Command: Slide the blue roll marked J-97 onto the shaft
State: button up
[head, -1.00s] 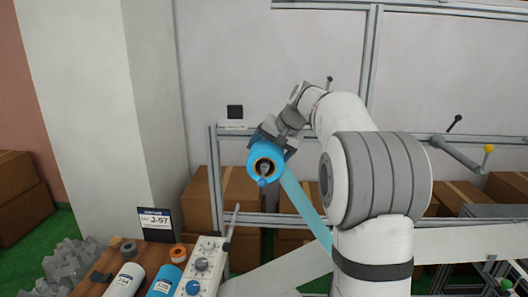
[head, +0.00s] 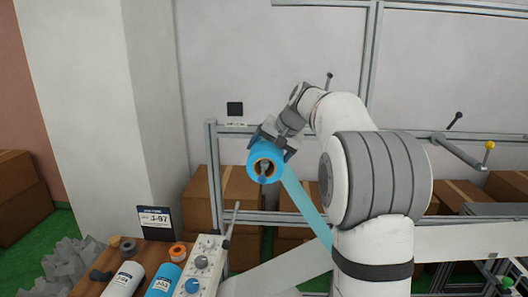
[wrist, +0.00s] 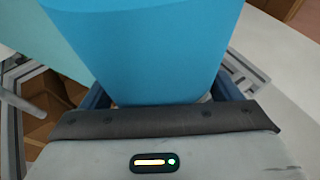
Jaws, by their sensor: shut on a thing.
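My gripper (head: 281,138) is shut on a blue roll (head: 257,151) and holds it up in front of the frame. The roll's open brown core (head: 262,166) faces the head camera. A grey shaft end (head: 264,170) shows in the core's opening; I cannot tell how deep the core is over it. A pale blue strip (head: 305,207) runs from the roll down to the right, behind my arm. In the wrist view the blue roll (wrist: 150,45) fills the upper middle between the jaws. No marking is readable on it. A card (head: 155,220) reads J-97.
A wooden bench (head: 90,286) at lower left carries a white roll (head: 124,280), another blue roll (head: 163,281) and small orange tape (head: 178,251). A control box with knobs (head: 207,258) and a thin upright rod stand beside them. Cardboard boxes (head: 202,192) are behind the metal frame.

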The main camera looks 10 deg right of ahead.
aim_at(275, 164)
jog(key=o, duration=1.1)
jog(key=shift+c, duration=0.2)
jog(key=b+v, duration=0.1)
jog(key=v, duration=0.6)
jog(key=shift+s+r+b, duration=0.2)
jog(key=shift+s+b, duration=0.05)
jog(key=shift+b, duration=0.15)
jog(key=shift+n+g+h, duration=0.6)
jog(key=shift+n, duration=0.1)
jog(key=s+b, duration=0.1)
jog(key=s, duration=0.1)
jog(key=s+a+f+b, duration=0.1)
jog(key=s, duration=0.2)
jog(key=s+a+f+b, duration=0.1)
jog(key=s, duration=0.1)
jog(key=shift+s+a+f, duration=0.1)
jog(key=shift+s+a, duration=0.1)
jog(key=shift+s, duration=0.2)
jog(key=s+a+f+n+h+b, duration=0.1)
jog(key=s+a+f, duration=0.1)
jog(key=s+f, duration=1)
jog(key=s+a+f+n+g+h+b, duration=0.1)
jog(key=s+a+f+n, duration=0.1)
jog(key=s+f, duration=1.1)
jog(key=shift+s+a+f+g+h+b, duration=0.3)
jog(key=shift+s+f+h+b, duration=0.1)
jog(key=shift+s, duration=0.65)
